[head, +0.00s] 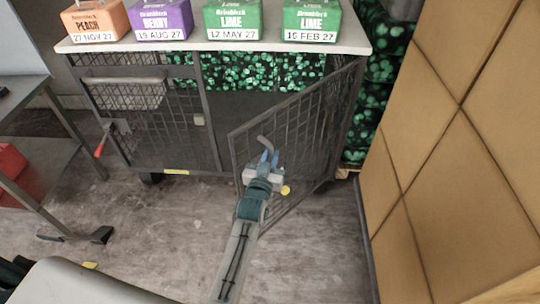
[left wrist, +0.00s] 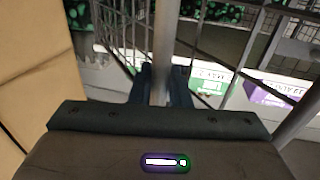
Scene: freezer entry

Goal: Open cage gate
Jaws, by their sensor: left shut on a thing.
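The cage gate (head: 300,117) is a grey mesh panel in a metal frame. It stands swung out at an angle from the right end of the cage (head: 160,120), leaving the cage's right front partly open. My left gripper (head: 268,158) is at the lower, free-edge side of the gate, shut on a bent grey gate handle (head: 264,142). In the left wrist view, the handle shows as an upright round bar (left wrist: 161,50) between the two dark fingers (left wrist: 161,85). The exact grip contact is hard to see. My right gripper is not in view.
A white top (head: 220,45) on the cage carries orange, purple and green boxes. A tan padded wall (head: 450,130) rises close on the right. A metal table (head: 40,150) stands at left. The floor (head: 170,230) in front is mostly clear.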

